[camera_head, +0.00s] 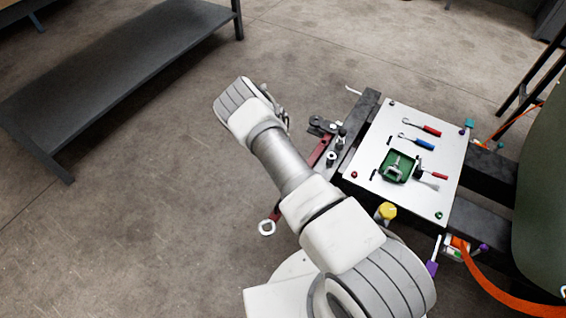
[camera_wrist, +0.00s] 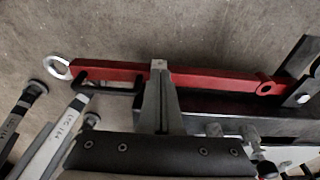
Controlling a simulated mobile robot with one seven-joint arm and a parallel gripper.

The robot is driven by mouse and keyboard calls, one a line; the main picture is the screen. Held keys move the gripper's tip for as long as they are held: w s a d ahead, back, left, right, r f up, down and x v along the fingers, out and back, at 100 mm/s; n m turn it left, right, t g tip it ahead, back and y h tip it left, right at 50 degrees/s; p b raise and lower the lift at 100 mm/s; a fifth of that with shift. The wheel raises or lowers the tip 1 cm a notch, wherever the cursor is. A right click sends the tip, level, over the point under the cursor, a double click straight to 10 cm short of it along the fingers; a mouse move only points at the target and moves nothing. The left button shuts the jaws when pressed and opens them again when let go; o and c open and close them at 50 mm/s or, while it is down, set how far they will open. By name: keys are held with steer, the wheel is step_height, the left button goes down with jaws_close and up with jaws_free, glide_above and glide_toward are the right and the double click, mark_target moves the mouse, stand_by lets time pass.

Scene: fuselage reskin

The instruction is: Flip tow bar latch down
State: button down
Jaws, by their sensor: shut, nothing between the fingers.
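The red tow bar (camera_wrist: 215,78) runs across the wrist view, with a pale metal ring (camera_wrist: 57,68) at its left end and a dark bracket (camera_wrist: 300,88) at its right end. In the head view the bar (camera_head: 319,152) is partly hidden behind my arm, and its ring (camera_head: 267,227) shows below. A black bent handle (camera_wrist: 105,90) lies along the bar's near side, left of my fingers; I cannot tell for sure that it is the latch. My gripper (camera_wrist: 159,68) is shut and empty, its tips over the bar's middle; contact is unclear. The head view hides its fingers.
A white board (camera_head: 400,115) with tools and a green tray (camera_head: 396,167) sits on a dark frame right of the bar. A yellow knob (camera_head: 386,211) stands near its front corner. A grey bench (camera_head: 110,70) is at upper left. The floor between is clear.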

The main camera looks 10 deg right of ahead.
step_height(320, 180, up, 17)
steer(key=w+a+p, duration=0.2)
steer(key=p, duration=0.3)
steer(key=shift+r, duration=0.1)
